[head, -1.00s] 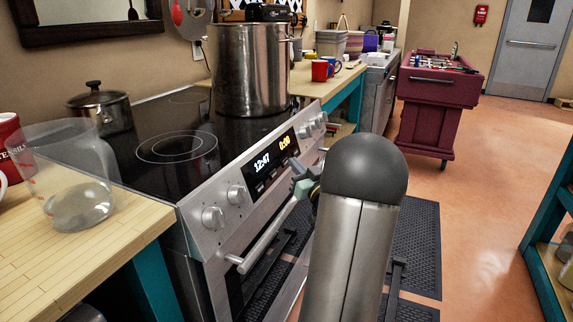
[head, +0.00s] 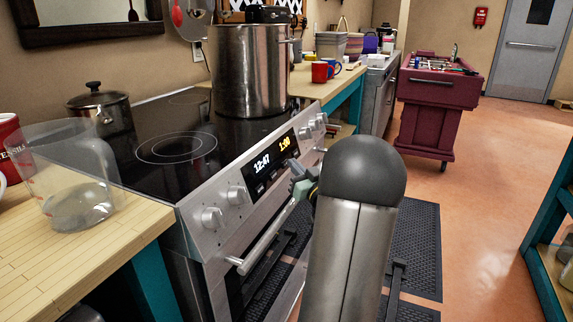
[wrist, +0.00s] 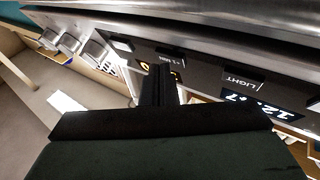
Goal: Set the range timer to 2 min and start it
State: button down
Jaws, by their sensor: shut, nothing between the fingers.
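The range (head: 215,190) has a sloped front panel with a black display. The white clock digits (head: 262,164) read 12:47 and the yellow timer digits (head: 284,143) read 1:00. My gripper (head: 296,172) is at the right part of the display, by the buttons below the timer. In the wrist view my shut, empty fingers (wrist: 160,84) point at the panel, close to the +1 MIN button (wrist: 171,60). I cannot tell whether they touch it. The LIGHT button (wrist: 242,82) lies to their right. The fingers hide most of the timer digits there.
Knobs (head: 224,206) sit left of the display, and more knobs (head: 313,125) sit right of it. The oven handle (head: 262,243) sticks out below the panel. A tall pot (head: 250,75) and a lidded pot (head: 100,105) stand on the cooktop.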

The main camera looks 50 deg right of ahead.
jog(key=shift+s+d+r, duration=0.1)
jog(key=shift+s+r, duration=0.05)
jog(key=shift+s, duration=0.3)
jog(key=s+d+r+p, duration=0.1)
jog(key=s, duration=0.4)
jog(key=shift+s+d+r, duration=0.25)
jog(key=shift+d+r, duration=0.15)
jog(key=shift+w+r, duration=0.1)
dwell(0.6)
